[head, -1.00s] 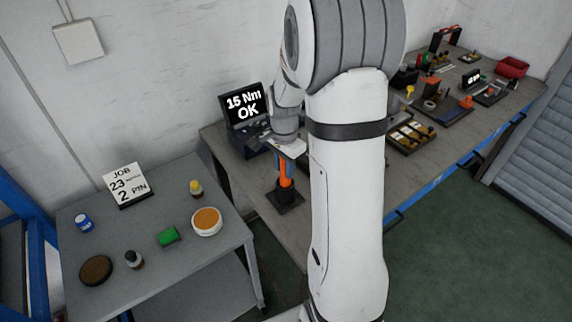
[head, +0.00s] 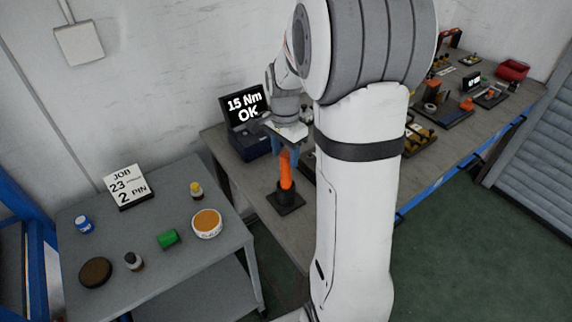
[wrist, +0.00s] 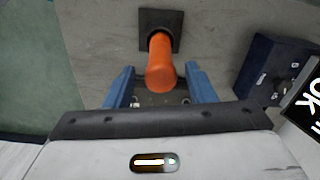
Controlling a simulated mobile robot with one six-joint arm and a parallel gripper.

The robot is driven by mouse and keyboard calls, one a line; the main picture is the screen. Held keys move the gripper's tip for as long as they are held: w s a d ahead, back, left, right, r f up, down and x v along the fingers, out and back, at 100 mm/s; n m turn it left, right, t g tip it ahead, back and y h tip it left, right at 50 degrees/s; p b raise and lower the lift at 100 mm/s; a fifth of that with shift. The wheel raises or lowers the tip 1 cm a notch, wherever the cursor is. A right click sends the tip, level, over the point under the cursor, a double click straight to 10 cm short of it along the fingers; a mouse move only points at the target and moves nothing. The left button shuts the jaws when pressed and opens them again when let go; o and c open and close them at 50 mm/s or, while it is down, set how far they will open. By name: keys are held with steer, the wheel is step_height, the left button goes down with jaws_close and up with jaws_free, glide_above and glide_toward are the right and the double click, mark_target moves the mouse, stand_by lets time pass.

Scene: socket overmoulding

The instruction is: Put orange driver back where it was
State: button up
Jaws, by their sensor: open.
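The orange driver (head: 286,172) stands upright in a dark square holder (head: 285,200) on the long bench, near its left end. In the wrist view the driver (wrist: 161,65) points up toward the camera, its lower end in the dark holder (wrist: 172,20). My gripper (head: 289,147) is just above the driver in the head view. In the wrist view its blue fingers (wrist: 160,82) are spread on both sides of the driver's upper part, with gaps between. It is open and holds nothing.
A display reading "15 Nm OK" (head: 244,107) stands on a dark blue unit (head: 249,145) close behind the driver. A side table (head: 140,240) at left holds a job card (head: 127,186) and several small containers. My arm hides part of the long bench.

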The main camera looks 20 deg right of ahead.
step_height(320, 180, up, 6)
steer(key=shift+r, duration=0.15)
steer(key=s+a+n+t, duration=0.1)
steer(key=s+a+n, duration=0.3)
steer(key=s+n, duration=0.3)
steer(key=s+a+r+n+t, duration=0.1)
steer(key=s+a+n, duration=0.4)
steer(key=s, duration=0.6)
steer(key=shift+s+a+r+n+t, duration=0.15)
steer(key=shift+s+n+t, duration=0.3)
steer(key=shift+n, duration=0.55)
steer(key=shift+c, duration=0.3)
